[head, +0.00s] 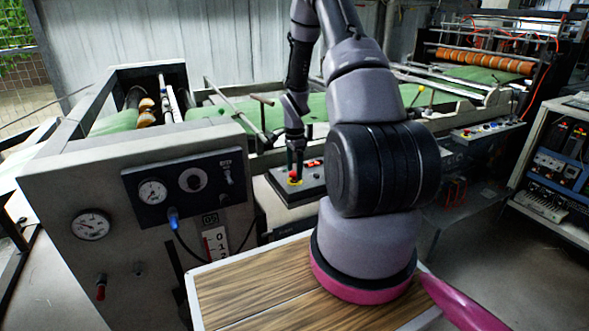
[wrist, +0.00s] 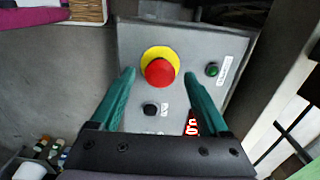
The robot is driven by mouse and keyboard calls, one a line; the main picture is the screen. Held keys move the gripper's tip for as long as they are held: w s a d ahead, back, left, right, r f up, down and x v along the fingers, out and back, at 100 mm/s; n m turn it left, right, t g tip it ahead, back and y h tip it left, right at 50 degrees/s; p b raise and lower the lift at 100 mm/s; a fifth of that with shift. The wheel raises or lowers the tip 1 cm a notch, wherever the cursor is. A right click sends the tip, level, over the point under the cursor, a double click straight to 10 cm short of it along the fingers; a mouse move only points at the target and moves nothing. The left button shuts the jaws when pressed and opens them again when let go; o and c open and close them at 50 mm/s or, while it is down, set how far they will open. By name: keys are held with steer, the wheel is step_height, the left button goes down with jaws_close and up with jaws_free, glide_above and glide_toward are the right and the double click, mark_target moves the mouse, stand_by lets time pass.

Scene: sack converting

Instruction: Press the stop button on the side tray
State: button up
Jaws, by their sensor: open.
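The stop button (wrist: 159,71) is a red mushroom head on a yellow round base on the grey side tray (wrist: 140,38). In the head view the red button (head: 294,180) sits near the left end of the side tray (head: 312,187). My gripper (wrist: 159,76) is open and empty, pointing down at the tray. In the wrist view its green fingertips appear on either side of the button. In the head view my gripper (head: 295,160) is right above the button; whether it touches is hard to tell.
A green button (wrist: 212,69) and a black knob (wrist: 151,109) are also on the tray, with a red-lit display (wrist: 192,122). A gauge cabinet (head: 130,220) stands left of the tray. A wooden-topped table (head: 250,285) lies in front.

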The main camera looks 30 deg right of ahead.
jaws_close()
stand_by(1.4)
